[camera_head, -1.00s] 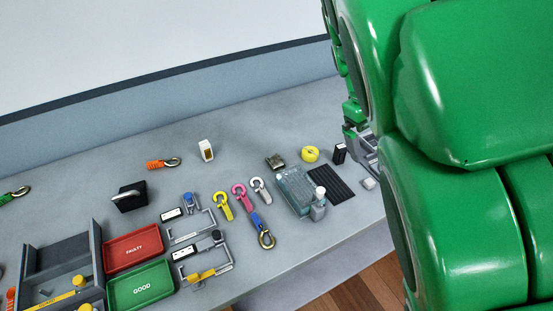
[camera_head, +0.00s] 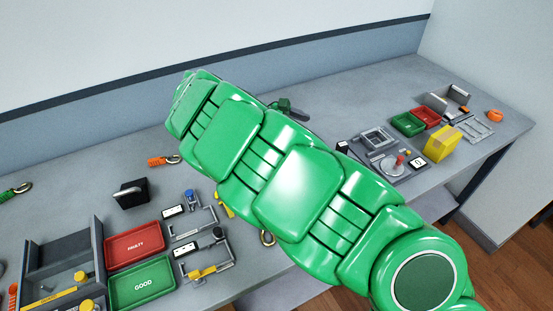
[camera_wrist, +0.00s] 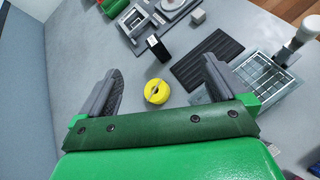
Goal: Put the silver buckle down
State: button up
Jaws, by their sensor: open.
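I cannot make out the silver buckle in either view; my arm and gripper body cover much of the middle bench. My gripper (camera_wrist: 163,65) is open in the wrist view, with its two grey fingers spread wide and nothing between the tips. It points down over the bench near a yellow roll (camera_wrist: 156,92). In the head view my arm crosses the bench and hides most of the area under it.
In the wrist view, a black block (camera_wrist: 157,48), a ribbed black mat (camera_wrist: 207,58) and a clear compartment box (camera_wrist: 262,78) lie near the gripper. In the head view, a red tray (camera_head: 134,246) and green tray (camera_head: 143,286) stand front left. A yellow box (camera_head: 442,143) is at right.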

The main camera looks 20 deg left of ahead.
jog(key=s+a+f+n+t, duration=0.1)
jog(key=a+f+n, duration=0.1)
jog(key=a+f, duration=0.1)
jog(key=s+a+f+n+t+y, duration=0.1)
jog(key=s+a+f+n, duration=0.1)
jog(key=a+f, duration=0.2)
jog(key=s+a+f+n+t, duration=0.1)
jog(key=a+f+n+t, duration=0.1)
jog(key=a, duration=0.5)
jog(key=shift+s+f+n, duration=0.35)
jog(key=shift+f+n, duration=0.25)
jog(key=shift+f, duration=0.25)
jog(key=shift+x, duration=3.8)
jog(key=shift+c, duration=0.3)
jog(key=c, duration=1.1)
